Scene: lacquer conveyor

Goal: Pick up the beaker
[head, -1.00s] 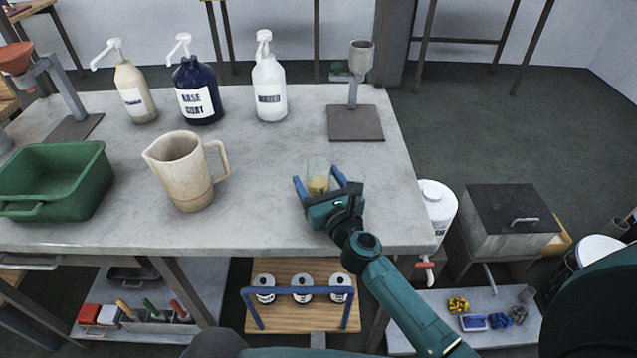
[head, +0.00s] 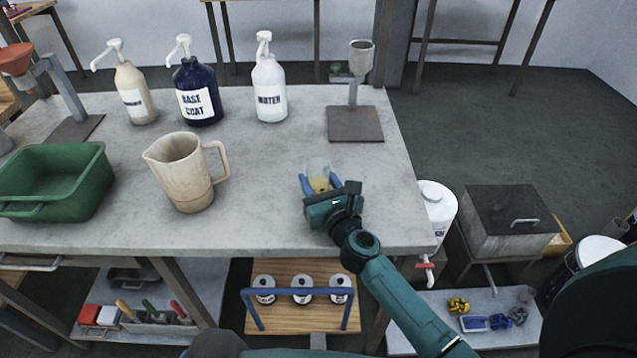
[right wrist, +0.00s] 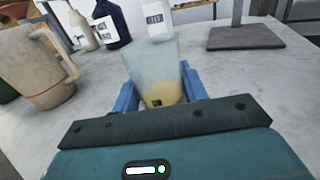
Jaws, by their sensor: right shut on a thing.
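The beaker (head: 319,170) is clear, with yellowish liquid in its lower part. It stands upright at the right front of the grey table. It also shows in the right wrist view (right wrist: 153,68), between the blue fingers. My right gripper (head: 320,185) is shut on the beaker, one finger on each side of it. The near side of the beaker's base is hidden behind the gripper body in the wrist view. I cannot tell whether its base touches the table. My left gripper is not in view.
A beige pitcher (head: 181,178) and a green tub (head: 60,178) stand to the left. Pump bottles labelled base coat (head: 197,92) and water (head: 269,90) stand behind, with a tan bottle (head: 136,94). A stand with a cup (head: 355,122) is at the back right. The table (head: 262,175) is clear around the beaker.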

